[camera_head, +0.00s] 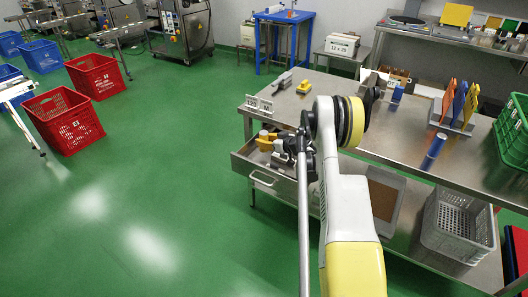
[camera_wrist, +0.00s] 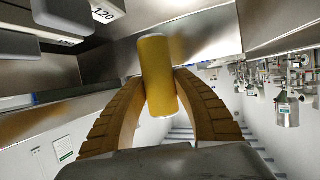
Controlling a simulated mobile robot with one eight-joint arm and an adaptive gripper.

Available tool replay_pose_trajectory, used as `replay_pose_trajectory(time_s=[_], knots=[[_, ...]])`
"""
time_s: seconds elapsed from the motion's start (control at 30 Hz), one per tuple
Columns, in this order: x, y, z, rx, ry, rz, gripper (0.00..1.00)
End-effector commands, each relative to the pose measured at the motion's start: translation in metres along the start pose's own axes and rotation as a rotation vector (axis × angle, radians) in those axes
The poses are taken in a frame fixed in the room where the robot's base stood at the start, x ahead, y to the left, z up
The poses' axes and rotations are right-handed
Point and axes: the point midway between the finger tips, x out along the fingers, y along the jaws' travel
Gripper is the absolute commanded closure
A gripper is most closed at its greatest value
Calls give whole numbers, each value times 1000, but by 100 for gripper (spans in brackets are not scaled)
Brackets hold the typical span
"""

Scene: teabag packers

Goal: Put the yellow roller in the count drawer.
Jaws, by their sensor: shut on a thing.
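The yellow roller (camera_wrist: 158,75) stands between the two tan, ridged fingers of my gripper (camera_wrist: 160,98) in the wrist view. My gripper is shut on it, with the fingers pressing on both sides of its lower half. In the head view, the count drawer (camera_head: 263,182) is pulled out under the left end of the steel table. My wrist is over the drawer area, and a small yellow patch (camera_head: 265,142) shows there. I cannot tell whether that patch is the fingers or the roller. My arm hides part of the drawer's inside.
The steel table (camera_head: 405,155) carries number cards (camera_head: 258,105), a small yellow piece (camera_head: 304,88), a blue roller (camera_head: 434,150) and a rack of coloured boards (camera_head: 460,103). A grey crate (camera_head: 458,225) is on the lower shelf. Green floor left of the drawer is clear.

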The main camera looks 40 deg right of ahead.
Motion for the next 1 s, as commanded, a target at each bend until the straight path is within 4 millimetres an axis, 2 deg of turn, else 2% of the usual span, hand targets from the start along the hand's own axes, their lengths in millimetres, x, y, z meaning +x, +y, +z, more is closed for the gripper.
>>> replay_pose_trajectory(time_s=[0.13,0.37,0.73,0.77,0.8,1.0], knots=[[5,-2,7,1,0,2,100],[18,-2,38,1,1,1,100],[19,-2,40,1,1,1,100],[19,-2,40,1,0,1,61],[19,-2,40,1,0,1,49],[18,-2,40,1,0,1,48]])
